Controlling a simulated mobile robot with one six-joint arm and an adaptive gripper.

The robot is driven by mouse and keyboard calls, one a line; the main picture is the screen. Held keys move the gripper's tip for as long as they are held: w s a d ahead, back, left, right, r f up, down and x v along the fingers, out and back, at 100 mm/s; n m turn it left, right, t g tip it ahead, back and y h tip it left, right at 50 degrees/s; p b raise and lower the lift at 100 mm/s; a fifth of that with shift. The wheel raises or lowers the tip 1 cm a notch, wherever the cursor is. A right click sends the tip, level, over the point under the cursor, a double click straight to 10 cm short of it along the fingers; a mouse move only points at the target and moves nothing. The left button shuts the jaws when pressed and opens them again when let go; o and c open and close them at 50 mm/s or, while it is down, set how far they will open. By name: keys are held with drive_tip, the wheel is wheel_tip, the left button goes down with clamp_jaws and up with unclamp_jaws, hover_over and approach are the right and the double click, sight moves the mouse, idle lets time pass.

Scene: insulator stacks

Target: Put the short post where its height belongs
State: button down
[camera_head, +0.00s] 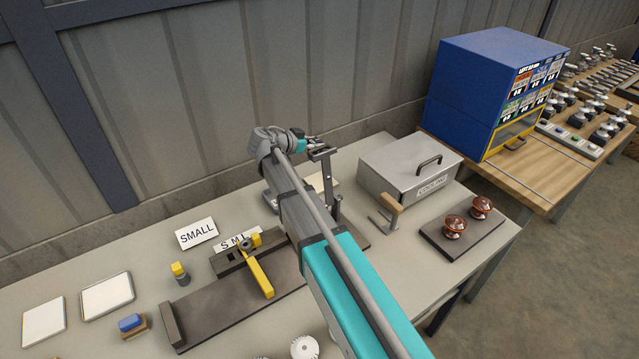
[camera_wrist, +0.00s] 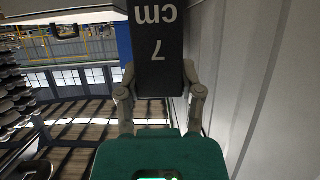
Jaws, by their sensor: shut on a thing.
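In the head view my gripper (camera_head: 312,146) is at the end of my outstretched arm, above the back of the grey table. In the wrist view its two fingers (camera_wrist: 160,88) close on the sides of a dark block marked "7 cm" (camera_wrist: 157,60) in white, which reads upside down. I take this block to be the post, though its full length is not shown. A dark upright piece (camera_head: 330,178) shows just below the gripper in the head view; I cannot tell whether it touches the table.
A lidded grey cooling box (camera_head: 405,167), a dark board (camera_head: 432,233) with reddish-brown insulators, and a blue cabinet (camera_head: 470,90) are right.

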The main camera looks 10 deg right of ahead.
drive_tip(key=shift+w+d+m+g, duration=0.15)
drive_tip(key=shift+d, duration=0.4)
drive_tip(key=shift+w+d+m+g, duration=0.1)
drive_tip(key=shift+d+m+g, duration=0.05)
drive_tip(key=shift+d, duration=0.4)
drive_tip(key=shift+f, duration=0.2)
drive_tip(key=b, duration=0.6)
hover_over(321, 181)
wheel_tip(321, 181, down, 6)
drive_tip(key=shift+f+b, duration=1.9)
drive_tip(key=shift+b, duration=0.2)
drive_tip(key=shift+f, duration=0.1)
drive_tip(key=shift+c, duration=1.3)
unclamp_jaws()
